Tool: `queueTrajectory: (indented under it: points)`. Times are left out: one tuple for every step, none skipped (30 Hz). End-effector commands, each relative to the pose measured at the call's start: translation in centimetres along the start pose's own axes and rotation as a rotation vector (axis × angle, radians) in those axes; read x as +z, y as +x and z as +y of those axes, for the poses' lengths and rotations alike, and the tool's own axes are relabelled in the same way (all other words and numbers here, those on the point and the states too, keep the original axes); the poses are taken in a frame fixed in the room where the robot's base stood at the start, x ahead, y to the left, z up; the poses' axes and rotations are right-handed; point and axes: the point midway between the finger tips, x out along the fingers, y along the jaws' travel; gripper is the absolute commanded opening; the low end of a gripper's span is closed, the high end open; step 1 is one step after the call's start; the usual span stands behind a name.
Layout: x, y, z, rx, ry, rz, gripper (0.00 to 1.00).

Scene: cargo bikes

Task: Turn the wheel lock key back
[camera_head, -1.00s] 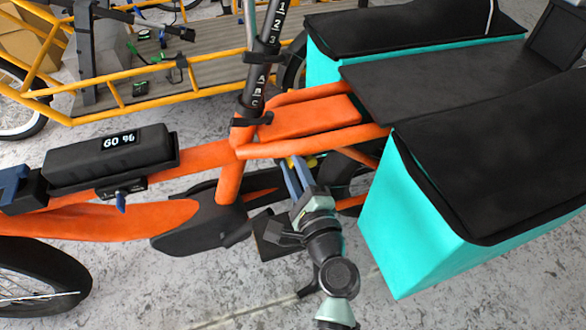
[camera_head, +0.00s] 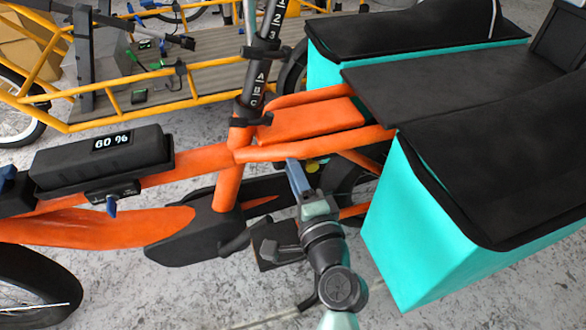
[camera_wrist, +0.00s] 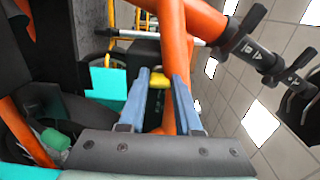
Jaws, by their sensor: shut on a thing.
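The wheel lock key, a small yellow piece, shows between my fingertips in the wrist view (camera_wrist: 158,80); I take it for the key by its place near the rear wheel. My gripper (camera_wrist: 160,84), with two blue-grey fingers, is shut on it, one finger at each side. In the head view my gripper (camera_head: 293,166) reaches up under the orange frame (camera_head: 310,146), beside the rear wheel (camera_head: 345,172). A bit of yellow shows right of the fingers there. The lock body is mostly hidden by the frame and my fingers.
A teal pannier (camera_head: 420,225) stands close right of my arm. The black battery (camera_head: 100,153) with a lit display is at left, a blue key (camera_head: 111,206) below it. A black pedal and crank (camera_head: 275,250) lie just left of my wrist. A yellow cargo bike (camera_head: 150,85) stands behind.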

Motion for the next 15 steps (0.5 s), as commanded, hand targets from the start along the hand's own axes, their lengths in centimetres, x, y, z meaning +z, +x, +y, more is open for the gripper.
queueTrajectory:
  points:
    - [0.04,-0.02,0.05,0.002,-0.004,-0.001,0.0]
    - [0.04,-0.02,0.05,0.002,-0.004,-0.001,0.0]
    - [0.04,-0.02,0.05,0.002,-0.004,-0.001,0.0]
    - [0.04,-0.02,0.05,0.002,-0.004,-0.001,0.0]
    - [0.04,-0.02,0.05,0.002,-0.003,-0.001,0.0]
    - [0.04,-0.02,0.05,0.002,-0.003,-0.001,0.0]
    - [0.04,-0.01,0.05,0.002,-0.003,-0.001,0.0]
    - [0.04,-0.01,0.05,0.002,-0.003,-0.001,0.0]
    - [0.04,-0.01,0.05,0.002,-0.003,-0.001,0.34]
    - [0.04,-0.01,0.05,0.002,-0.003,-0.001,0.4]
    - [0.04,-0.01,0.05,0.001,-0.003,-0.001,0.45]
    - [0.03,-0.01,0.04,0.001,-0.002,-0.001,0.52]
    - [0.03,-0.01,0.04,0.001,-0.002,-0.001,0.58]
    - [0.03,-0.01,0.04,0.001,-0.002,-0.001,0.62]
    - [0.03,-0.01,0.04,0.001,-0.002,-0.001,0.62]
